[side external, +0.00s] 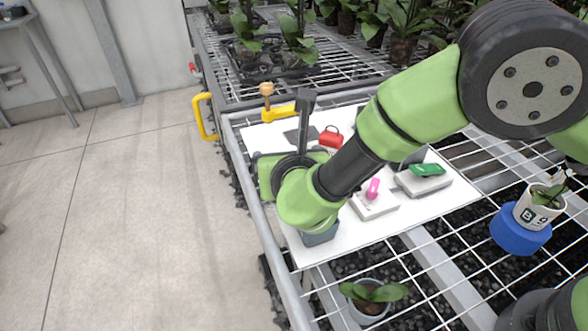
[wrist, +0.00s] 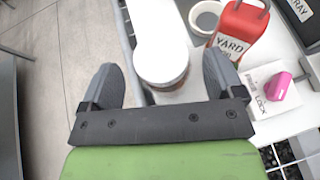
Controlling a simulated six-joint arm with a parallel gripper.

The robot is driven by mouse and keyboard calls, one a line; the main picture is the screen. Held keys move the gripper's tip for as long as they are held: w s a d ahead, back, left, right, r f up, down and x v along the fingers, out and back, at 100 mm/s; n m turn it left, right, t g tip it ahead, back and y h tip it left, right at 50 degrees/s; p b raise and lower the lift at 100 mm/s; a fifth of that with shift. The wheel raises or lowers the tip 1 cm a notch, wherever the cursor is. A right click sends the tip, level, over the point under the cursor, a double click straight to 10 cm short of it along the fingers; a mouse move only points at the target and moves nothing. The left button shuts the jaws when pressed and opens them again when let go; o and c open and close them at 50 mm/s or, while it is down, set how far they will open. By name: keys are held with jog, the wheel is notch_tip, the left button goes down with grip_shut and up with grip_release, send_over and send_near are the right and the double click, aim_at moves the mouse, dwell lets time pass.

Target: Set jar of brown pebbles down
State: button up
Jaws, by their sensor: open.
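In the wrist view a round jar (wrist: 160,48) with a broad white top and a brown band low on its side is between the fingers of my gripper (wrist: 160,66). The fingers are spread. I cannot tell whether the jar's base rests on the white board (side external: 417,209). In the side external view my gripper and wrist are low over the board's left part, and the jar is hidden.
A yellow item (side external: 281,114) is behind. The bench edge is left.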

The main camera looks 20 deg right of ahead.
jog(key=v, duration=1)
jog(key=shift+s+r, duration=0.1)
jog(key=shift+r, duration=0.05)
jog(key=s+d+r+m+g+h, duration=0.15)
jog(key=d+r+m+g, duration=0.3)
jog(key=d+m, duration=0.45)
jog(key=s+d+r+m+g+h, duration=0.1)
jog(key=d+r+m+g+h, duration=0.15)
jog(key=d+r+m, duration=0.55)
jog(key=s+d+r+m+y, duration=0.2)
jog(key=s+m, duration=0.4)
jog(key=m, duration=0.4)
jog(key=s+d+r+m+t+y, duration=0.1)
jog(key=s+d+r+m+y, duration=0.1)
jog(key=s+m+y, duration=0.4)
jog(key=s+d+m, duration=0.1)
jog(key=m, duration=0.3)
jog(key=shift+d+r+m+t+y, duration=0.3)
jog(key=shift+d+r, duration=0.1)
jog(key=shift+s, duration=0.1)
